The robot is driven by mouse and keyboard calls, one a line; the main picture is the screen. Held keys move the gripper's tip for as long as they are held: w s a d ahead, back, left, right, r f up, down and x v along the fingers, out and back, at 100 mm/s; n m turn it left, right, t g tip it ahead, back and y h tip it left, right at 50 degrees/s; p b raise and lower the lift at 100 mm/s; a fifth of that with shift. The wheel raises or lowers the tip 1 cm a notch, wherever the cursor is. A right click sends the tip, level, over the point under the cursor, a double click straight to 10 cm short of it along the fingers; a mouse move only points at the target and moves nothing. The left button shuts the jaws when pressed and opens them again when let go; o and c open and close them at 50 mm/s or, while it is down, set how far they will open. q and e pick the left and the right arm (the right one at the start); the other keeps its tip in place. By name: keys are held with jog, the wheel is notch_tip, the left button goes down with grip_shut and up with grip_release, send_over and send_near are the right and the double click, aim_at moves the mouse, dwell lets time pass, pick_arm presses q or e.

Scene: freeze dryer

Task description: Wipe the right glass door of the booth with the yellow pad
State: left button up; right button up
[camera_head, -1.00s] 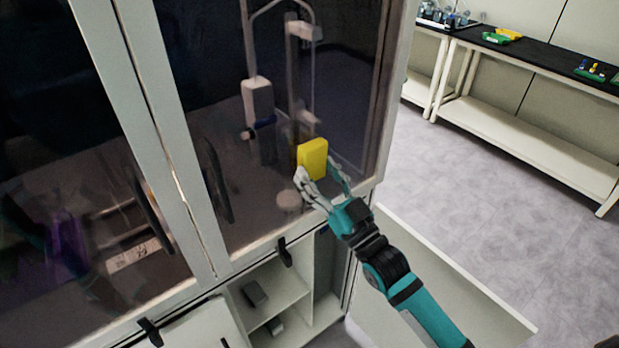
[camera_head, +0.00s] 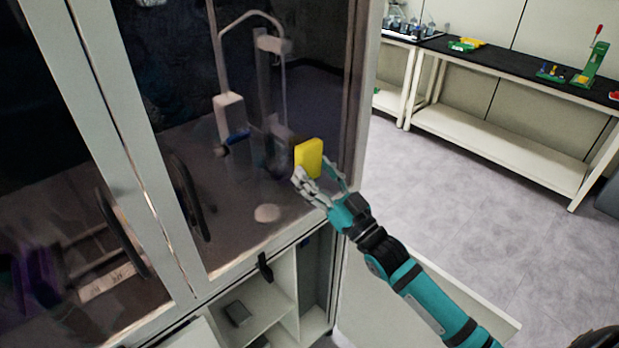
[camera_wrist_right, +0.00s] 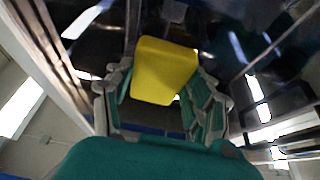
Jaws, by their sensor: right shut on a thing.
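The yellow pad (camera_head: 308,158) is held upright in my right gripper (camera_head: 320,180), in front of the lower right part of the right glass door (camera_head: 250,150). The gripper's fingers are shut on the pad; this also shows in the right wrist view, where the pad (camera_wrist_right: 165,70) sits between the fingers (camera_wrist_right: 160,105). The pad is close to the glass, but I cannot tell whether it touches. The door is shut, with a dark handle (camera_head: 190,200) at its left side. My left gripper is not in view.
Behind the glass stands lab apparatus (camera_head: 230,115). The left glass door (camera_head: 50,150) is beside the right one. Below is an open cabinet compartment (camera_head: 270,295) with an open white door (camera_head: 430,290). A bench (camera_head: 500,75) with small items stands at the back right, beyond clear floor.

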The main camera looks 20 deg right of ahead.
aim_at(269, 180)
jog(key=shift+w+d, duration=0.2)
jog(key=shift+d, duration=0.45)
jog(key=shift+s+a+p, duration=0.25)
jog(key=shift+a+p, duration=0.1)
jog(key=shift+a, duration=0.25)
jog(key=shift+s+a+p, duration=0.2)
jog(key=shift+a+p, duration=0.1)
jog(key=shift+a, duration=0.3)
jog(key=shift+s+a+p, duration=0.35)
jog(key=shift+s+a, duration=0.1)
jog(key=shift+a, duration=0.8)
jog(key=shift+s+a+p, duration=0.35)
jog(key=shift+s+a, duration=0.1)
jog(key=shift+a, duration=0.8)
jog(key=shift+s+a+p, duration=0.35)
jog(key=shift+s+a, duration=0.1)
jog(key=shift+a, duration=0.8)
